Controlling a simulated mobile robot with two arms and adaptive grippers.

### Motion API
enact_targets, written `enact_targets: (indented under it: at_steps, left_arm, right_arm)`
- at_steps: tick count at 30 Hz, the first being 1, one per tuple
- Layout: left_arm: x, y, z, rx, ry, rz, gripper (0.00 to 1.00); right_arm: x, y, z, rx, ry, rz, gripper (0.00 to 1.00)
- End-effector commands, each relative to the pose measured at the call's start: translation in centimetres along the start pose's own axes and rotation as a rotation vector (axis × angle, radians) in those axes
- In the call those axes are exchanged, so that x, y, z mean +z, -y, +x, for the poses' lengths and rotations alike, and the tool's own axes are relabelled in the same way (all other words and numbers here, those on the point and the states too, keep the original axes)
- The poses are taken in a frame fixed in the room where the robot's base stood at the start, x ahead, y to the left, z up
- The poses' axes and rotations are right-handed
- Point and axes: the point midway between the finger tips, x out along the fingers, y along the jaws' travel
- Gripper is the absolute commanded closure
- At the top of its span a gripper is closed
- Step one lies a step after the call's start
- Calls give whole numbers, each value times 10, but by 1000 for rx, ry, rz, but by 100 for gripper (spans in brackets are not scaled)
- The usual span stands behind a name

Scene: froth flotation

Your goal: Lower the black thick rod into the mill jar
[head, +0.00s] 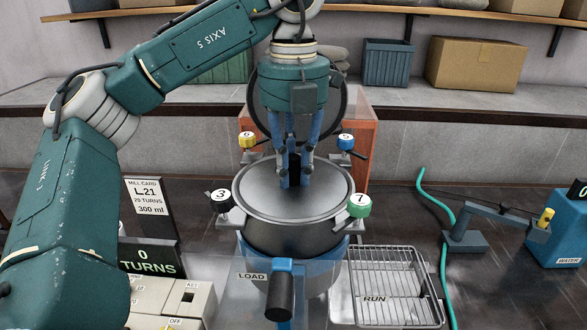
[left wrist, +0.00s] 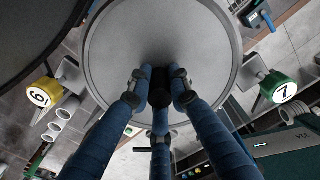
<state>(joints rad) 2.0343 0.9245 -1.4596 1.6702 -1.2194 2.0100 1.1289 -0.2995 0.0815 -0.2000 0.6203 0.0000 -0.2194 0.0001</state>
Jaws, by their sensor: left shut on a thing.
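The mill jar (head: 292,240) is a dark grey round vessel in the middle of the head view; its grey circular top also fills much of the left wrist view (left wrist: 205,50). My left gripper (head: 294,178) points straight down over the middle of it. Its blue fingers (left wrist: 160,95) are closed around the black thick rod (left wrist: 160,88), which is seen end-on and upright. The rod's lower end is hidden by the fingers and dark shading, so I cannot tell how deep it reaches. My right gripper is out of view.
Numbered clamps, such as green 7 (head: 359,206) and black 3 (head: 220,200), surround the jar. A raised round dark cover (head: 340,100) stands behind. A wire rack (head: 385,262) is at right, a black-handled lever (head: 280,297) in front, and a turns display (head: 147,258) at left.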

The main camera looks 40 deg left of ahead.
Motion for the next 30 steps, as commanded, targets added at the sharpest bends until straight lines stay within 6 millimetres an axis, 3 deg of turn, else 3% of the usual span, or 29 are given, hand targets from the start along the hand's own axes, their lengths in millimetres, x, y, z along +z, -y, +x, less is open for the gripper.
enact_targets:
  at_steps: [6, 7, 10, 21, 26, 30]
  left_arm:
    - [0, 0, -1, -2, 2, 0, 100]
    - [0, 0, -1, -2, 2, 0, 78]
    - [0, 0, -1, -2, 2, 0, 60]
    - [0, 0, -3, 0, 0, 1, 60]
    - [0, 0, -21, 0, 5, -1, 60]
    - [0, 0, -46, 0, 7, -2, 60]
  right_arm:
    - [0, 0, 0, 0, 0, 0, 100]
    - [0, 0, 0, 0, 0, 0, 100]
    - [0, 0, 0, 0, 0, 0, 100]
    - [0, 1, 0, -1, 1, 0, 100]
    - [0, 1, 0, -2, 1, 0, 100]
    - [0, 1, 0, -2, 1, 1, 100]
